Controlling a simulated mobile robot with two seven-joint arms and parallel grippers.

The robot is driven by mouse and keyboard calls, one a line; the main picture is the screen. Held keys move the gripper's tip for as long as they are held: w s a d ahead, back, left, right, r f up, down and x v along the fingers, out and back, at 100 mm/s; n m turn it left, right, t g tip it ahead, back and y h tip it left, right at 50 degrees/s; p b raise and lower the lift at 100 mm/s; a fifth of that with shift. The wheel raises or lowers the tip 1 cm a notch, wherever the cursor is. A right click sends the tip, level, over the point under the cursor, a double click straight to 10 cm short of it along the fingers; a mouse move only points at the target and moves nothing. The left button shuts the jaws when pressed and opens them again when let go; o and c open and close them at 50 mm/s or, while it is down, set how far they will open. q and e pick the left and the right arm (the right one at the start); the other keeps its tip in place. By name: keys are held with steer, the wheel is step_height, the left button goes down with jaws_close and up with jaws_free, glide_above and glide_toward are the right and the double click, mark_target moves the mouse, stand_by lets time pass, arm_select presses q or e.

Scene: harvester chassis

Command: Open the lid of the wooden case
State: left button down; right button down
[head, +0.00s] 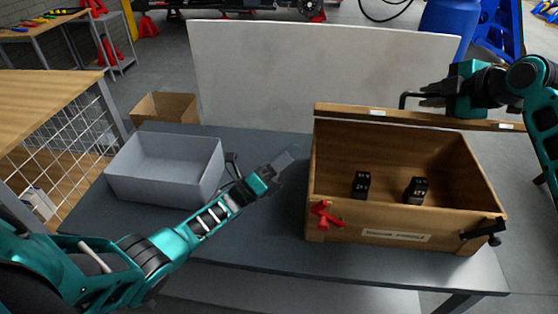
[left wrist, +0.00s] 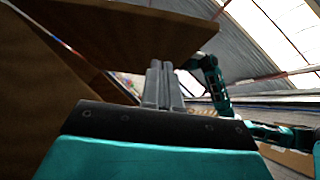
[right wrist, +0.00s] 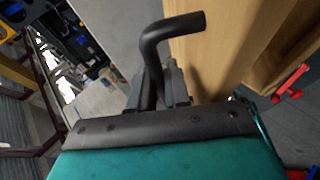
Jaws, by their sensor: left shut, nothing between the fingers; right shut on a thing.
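The wooden case (head: 400,226) stands on the right of the dark table, its inside exposed. Its lid (head: 340,110) is raised and seen nearly edge-on along the case's back. My right gripper (head: 428,98) is shut on a black bent handle (head: 403,98) at the lid. The right wrist view shows this handle (right wrist: 170,35) between the fingers, beside the wooden lid (right wrist: 225,60). My left gripper (head: 287,157) is shut and empty, just left of the case. A red latch (head: 325,214) and a black latch (head: 483,231) are on the case's front.
Two black blocks (head: 361,185) (head: 416,190) stand inside the case. A grey open bin (head: 165,180) sits on the table's left. A white panel (head: 300,70) rises behind the table (head: 265,225). A cardboard box (head: 165,107) is beyond the bin.

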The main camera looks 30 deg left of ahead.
arm_select(q)
steer(key=w+d+r, duration=0.1)
steer(key=w+r, duration=0.4)
steer(key=shift+d+r, duration=0.4)
